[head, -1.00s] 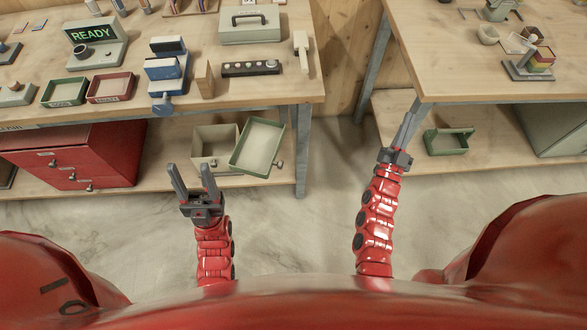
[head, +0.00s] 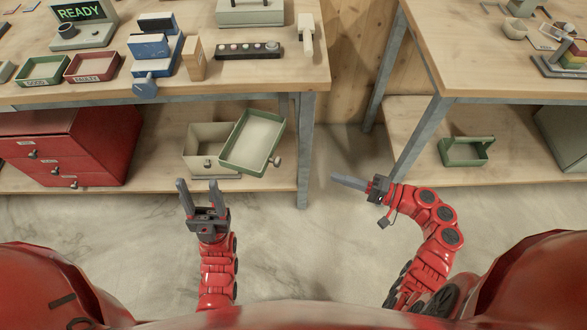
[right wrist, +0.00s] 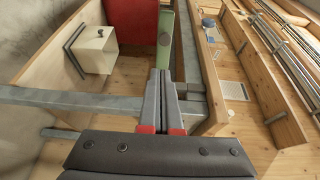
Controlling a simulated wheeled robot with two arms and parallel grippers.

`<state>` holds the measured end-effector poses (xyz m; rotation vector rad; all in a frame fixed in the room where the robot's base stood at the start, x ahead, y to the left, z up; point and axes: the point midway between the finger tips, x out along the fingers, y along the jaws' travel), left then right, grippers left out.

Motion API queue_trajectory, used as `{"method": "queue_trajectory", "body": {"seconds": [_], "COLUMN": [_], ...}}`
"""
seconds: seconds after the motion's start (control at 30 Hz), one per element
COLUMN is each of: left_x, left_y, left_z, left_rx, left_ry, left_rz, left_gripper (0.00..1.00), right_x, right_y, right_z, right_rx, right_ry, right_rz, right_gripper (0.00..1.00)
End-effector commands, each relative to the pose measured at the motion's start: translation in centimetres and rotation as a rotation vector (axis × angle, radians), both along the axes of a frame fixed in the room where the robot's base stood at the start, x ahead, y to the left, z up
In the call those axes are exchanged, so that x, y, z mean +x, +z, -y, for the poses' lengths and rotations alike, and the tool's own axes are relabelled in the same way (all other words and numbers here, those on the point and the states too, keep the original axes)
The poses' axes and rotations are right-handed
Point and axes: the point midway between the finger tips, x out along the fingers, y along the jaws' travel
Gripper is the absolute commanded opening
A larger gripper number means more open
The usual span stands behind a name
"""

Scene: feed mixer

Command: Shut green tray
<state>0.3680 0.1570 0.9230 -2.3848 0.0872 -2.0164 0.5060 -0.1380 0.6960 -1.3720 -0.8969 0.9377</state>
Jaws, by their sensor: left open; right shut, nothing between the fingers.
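The green tray (head: 225,161) has a green rim and a pale inside. In the head view it juts out at an angle from the bench's lower shelf, with a small knob near its right edge. It overlaps a cream box (head: 199,162) with a knob, which also shows in the right wrist view (right wrist: 97,50). My left gripper (head: 201,186) is open and empty, in front of and below the box. My right gripper (head: 334,179) is shut and empty, pointing left, to the right of the tray and apart from it. Its fingers show in the right wrist view (right wrist: 161,72).
A red drawer cabinet (head: 65,150) stands left on the lower shelf. A grey bench leg (head: 305,150) is between the tray and my right gripper. A green carrier (head: 466,151) sits on the right bench's lower shelf. The floor between the benches is clear.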

Motion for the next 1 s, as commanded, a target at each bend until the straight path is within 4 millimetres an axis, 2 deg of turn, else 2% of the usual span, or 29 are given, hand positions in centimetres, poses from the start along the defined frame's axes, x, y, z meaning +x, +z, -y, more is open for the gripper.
{"method": "queue_trajectory", "body": {"seconds": [0.1,0.23,0.7,0.83,1.0], "left_x": [0.0,0.0,0.0,0.0,0.0], "left_y": [-0.2,0.0,0.8,1.0,1.1], "left_z": [0.0,0.0,0.0,0.0,0.0], "left_rx": [0.0,0.0,0.0,0.0,0.0], "left_ry": [0.0,0.0,0.0,0.0,0.0], "left_rz": [0.0,0.0,0.0,0.0,0.0], "left_gripper": [0.55,0.55,0.55,0.55,0.55], "right_x": [-0.7,-0.3,3.0,3.6,4.1], "right_y": [0.6,0.8,0.8,0.8,0.7], "right_z": [-0.4,-1.7,-10.6,-12.2,-13.1], "right_rx": [0.018,0.019,0.018,0.018,0.016], "right_ry": [0.036,0.042,0.038,0.039,0.034], "right_rz": [0.02,0.02,0.017,0.018,0.019], "right_gripper": [0.0,0.0,0.0,0.0,0.0]}}
